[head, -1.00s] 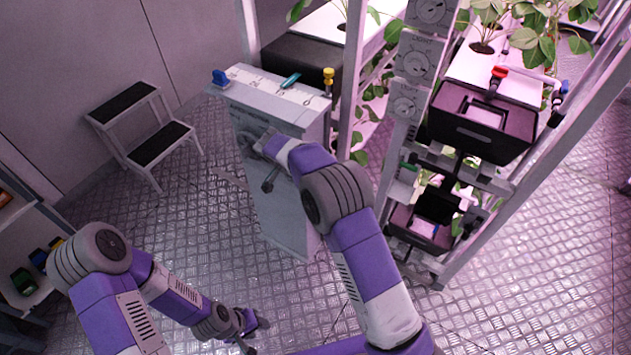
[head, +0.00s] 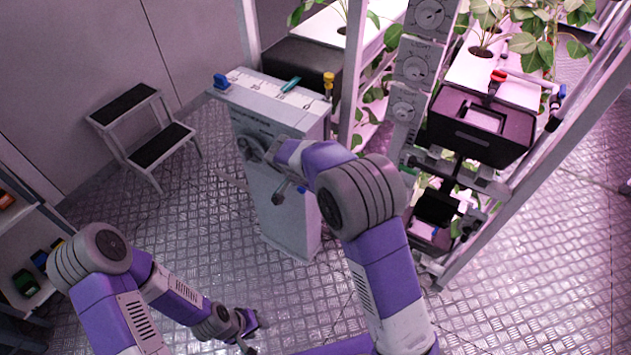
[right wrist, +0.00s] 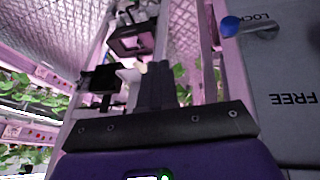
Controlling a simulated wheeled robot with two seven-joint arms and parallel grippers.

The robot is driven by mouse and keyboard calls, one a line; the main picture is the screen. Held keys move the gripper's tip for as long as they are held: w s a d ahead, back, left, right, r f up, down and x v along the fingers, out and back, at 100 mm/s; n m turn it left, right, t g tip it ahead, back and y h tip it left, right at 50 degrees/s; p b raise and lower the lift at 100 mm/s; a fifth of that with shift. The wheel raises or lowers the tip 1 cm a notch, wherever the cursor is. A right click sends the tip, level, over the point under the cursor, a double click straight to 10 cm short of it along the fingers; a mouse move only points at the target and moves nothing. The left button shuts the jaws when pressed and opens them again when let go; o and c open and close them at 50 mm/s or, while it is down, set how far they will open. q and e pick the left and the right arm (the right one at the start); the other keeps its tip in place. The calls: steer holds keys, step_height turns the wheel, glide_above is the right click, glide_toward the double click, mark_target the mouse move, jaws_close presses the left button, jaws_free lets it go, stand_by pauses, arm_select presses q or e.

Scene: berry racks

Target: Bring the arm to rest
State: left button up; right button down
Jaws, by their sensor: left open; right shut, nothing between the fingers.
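My right arm (head: 375,255) reaches up from the bottom, its forearm bent toward the front of a grey cabinet (head: 285,228). My right gripper (right wrist: 155,78) shows in the right wrist view, its dark fingers together with nothing between them. It is apart from the cabinet panel, which stands at the right of that view. In the head view the forearm mostly hides this gripper. My left arm (head: 115,295) is bent at the lower left, its gripper (head: 250,325) low over the floor, open and touching nothing visible.
The cabinet has a handwheel (head: 250,148) and a blue-ended lever (right wrist: 232,25) by the words LOCK and FREE. A plant rack with a black crate (head: 465,135) stands right. A step stool (head: 150,140) stands left. Floor between stool and cabinet is clear.

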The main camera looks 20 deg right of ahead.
steer(key=s+a+f+n+g+y+p, duration=0.1)
steer(key=s+a+f+n+y, duration=0.2)
steer(key=s+f, duration=0.65)
steer(key=s+a+f+n+g+y+p, duration=0.1)
steer(key=s+f+n+y, duration=0.25)
steer(key=s+f, duration=0.55)
steer(key=s+a+f+y, duration=0.1)
steer(key=s+f+y, duration=0.1)
steer(key=s, duration=0.5)
steer(key=shift+s+n+t, duration=0.4)
steer(key=shift+n, duration=0.05)
steer(key=shift+a+y, duration=0.1)
steer(key=shift+y, duration=0.15)
